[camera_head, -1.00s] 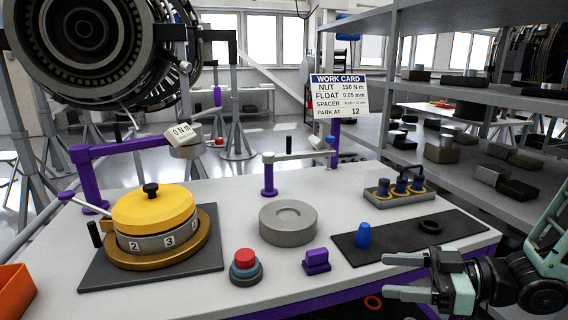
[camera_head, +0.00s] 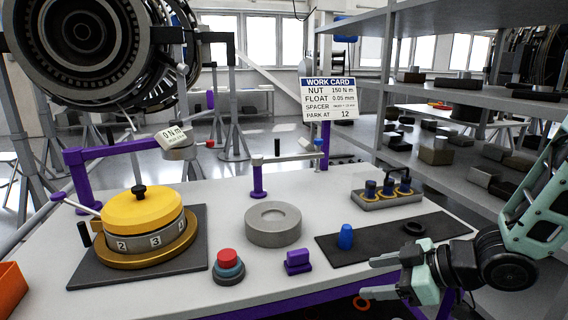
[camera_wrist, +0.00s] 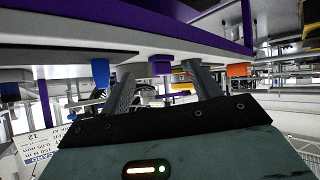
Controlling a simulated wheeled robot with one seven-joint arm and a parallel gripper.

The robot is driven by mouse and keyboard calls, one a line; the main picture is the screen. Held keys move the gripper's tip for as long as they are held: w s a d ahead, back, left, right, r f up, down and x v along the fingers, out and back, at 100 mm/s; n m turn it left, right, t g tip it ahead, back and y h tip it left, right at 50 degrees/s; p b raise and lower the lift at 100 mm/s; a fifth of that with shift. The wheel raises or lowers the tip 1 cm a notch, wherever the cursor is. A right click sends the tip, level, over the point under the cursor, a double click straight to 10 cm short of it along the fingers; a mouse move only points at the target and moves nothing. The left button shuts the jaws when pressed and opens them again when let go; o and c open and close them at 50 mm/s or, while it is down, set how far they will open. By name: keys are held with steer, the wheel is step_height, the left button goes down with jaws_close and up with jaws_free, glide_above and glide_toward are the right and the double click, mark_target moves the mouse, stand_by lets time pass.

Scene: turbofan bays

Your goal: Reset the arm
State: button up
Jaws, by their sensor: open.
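My gripper (camera_head: 374,278) is at the lower right in the head view, at the front right edge of the table, with its two fingers apart and nothing between them. My arm rises behind it at the right edge. In the wrist view my gripper (camera_wrist: 160,88) points along the table, which appears upside down. A blue peg (camera_wrist: 100,72) and a purple block (camera_wrist: 160,68) show beyond the fingers there. In the head view the blue peg (camera_head: 345,236) stands on a black mat (camera_head: 385,238), and the purple block (camera_head: 298,261) sits left of it.
The table (camera_head: 225,201) carries a yellow-topped dial fixture (camera_head: 142,210), a grey ring (camera_head: 273,224), a red-topped button (camera_head: 228,266) and a spacer rack (camera_head: 388,198). A work card (camera_head: 329,99) stands behind. Shelves (camera_head: 460,94) rise at right; an orange bin (camera_head: 12,289) is at lower left.

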steer(key=s+a+r+m+g+h+p, duration=0.1)
steer(key=s+a+r+m+g+h, duration=0.1)
steer(key=s, duration=0.8)
steer(key=s+a+r+m+g+h+p, duration=0.1)
steer(key=s+r+m+g+h+p, duration=0.1)
steer(key=s, duration=0.9)
step_height(320, 180, up, 4)
steer(key=m+g+h, duration=0.1)
steer(key=g+h, duration=0.1)
steer(key=h, duration=0.2)
steer(key=shift+s+a+h, duration=0.3)
steer(key=shift+a+h, duration=0.1)
steer(key=shift+f, duration=0.1)
